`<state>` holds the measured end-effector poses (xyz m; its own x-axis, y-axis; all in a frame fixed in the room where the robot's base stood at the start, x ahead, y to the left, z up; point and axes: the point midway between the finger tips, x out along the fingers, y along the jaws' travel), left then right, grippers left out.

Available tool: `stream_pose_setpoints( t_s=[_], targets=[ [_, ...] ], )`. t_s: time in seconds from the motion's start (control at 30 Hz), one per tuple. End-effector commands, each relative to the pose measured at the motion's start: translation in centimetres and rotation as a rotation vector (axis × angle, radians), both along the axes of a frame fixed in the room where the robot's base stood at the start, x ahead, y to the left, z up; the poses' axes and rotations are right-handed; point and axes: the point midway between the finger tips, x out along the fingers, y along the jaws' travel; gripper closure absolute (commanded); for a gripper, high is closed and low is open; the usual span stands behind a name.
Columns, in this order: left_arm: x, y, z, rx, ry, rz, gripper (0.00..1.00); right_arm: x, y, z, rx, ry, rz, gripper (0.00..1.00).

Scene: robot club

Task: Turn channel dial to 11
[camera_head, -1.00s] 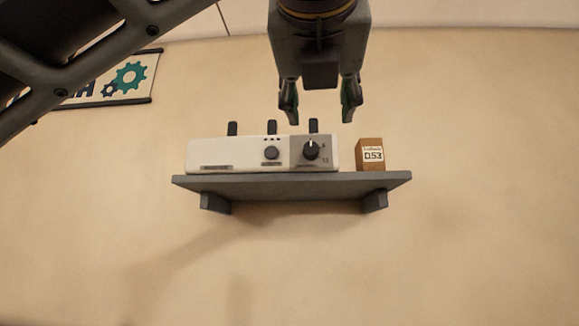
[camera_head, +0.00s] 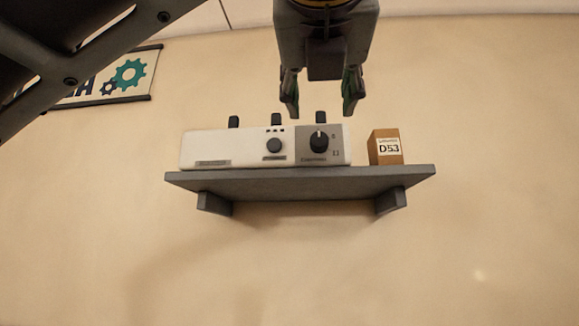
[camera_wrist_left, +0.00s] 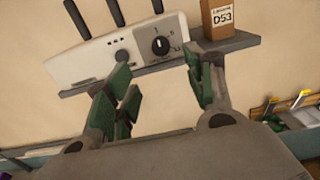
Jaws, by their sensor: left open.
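The channel dial (camera_head: 319,141) is a black knob on the grey panel at the right end of a white router-like box (camera_head: 222,149). Its white pointer mark points about straight up; a label like 11 shows at its lower right. The dial also shows in the left wrist view (camera_wrist_left: 160,46), between and beyond the fingers. My left gripper (camera_head: 320,108) is open and empty, its fingertips above and in front of the box, apart from the dial. The left gripper also shows in the wrist view (camera_wrist_left: 165,98), with green finger pads. My right gripper is not in view.
The box stands on a grey wall shelf (camera_head: 300,181) with brackets. A brown box marked D53 (camera_head: 386,148) stands right of it. A smaller dark knob (camera_head: 274,146) and several black antennas are on the white box. A gear banner (camera_head: 125,78) hangs at left.

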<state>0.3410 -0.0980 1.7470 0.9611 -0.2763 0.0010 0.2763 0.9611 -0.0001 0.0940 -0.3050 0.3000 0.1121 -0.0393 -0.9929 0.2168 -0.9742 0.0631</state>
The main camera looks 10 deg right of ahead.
Motion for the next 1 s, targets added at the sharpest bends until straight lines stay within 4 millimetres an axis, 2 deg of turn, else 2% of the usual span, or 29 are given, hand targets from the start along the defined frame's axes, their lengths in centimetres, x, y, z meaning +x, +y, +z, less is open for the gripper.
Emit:
stream_pose_setpoints(
  t_s=[0.17,0.37,0.67,1.0],
  targets=[
    [0.6,-0.2,0.0,0.000,0.001,0.000,0.46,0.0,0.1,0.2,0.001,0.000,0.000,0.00],
    [2.4,-0.7,0.0,0.001,0.004,0.000,0.46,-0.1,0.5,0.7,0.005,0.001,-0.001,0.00],
    [6.1,-1.7,0.1,0.001,0.003,0.001,0.46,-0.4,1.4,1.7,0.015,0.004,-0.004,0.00],
    [10.4,-2.9,0.1,0.000,0.004,0.001,0.46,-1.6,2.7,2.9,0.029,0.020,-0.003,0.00]
  ],
)
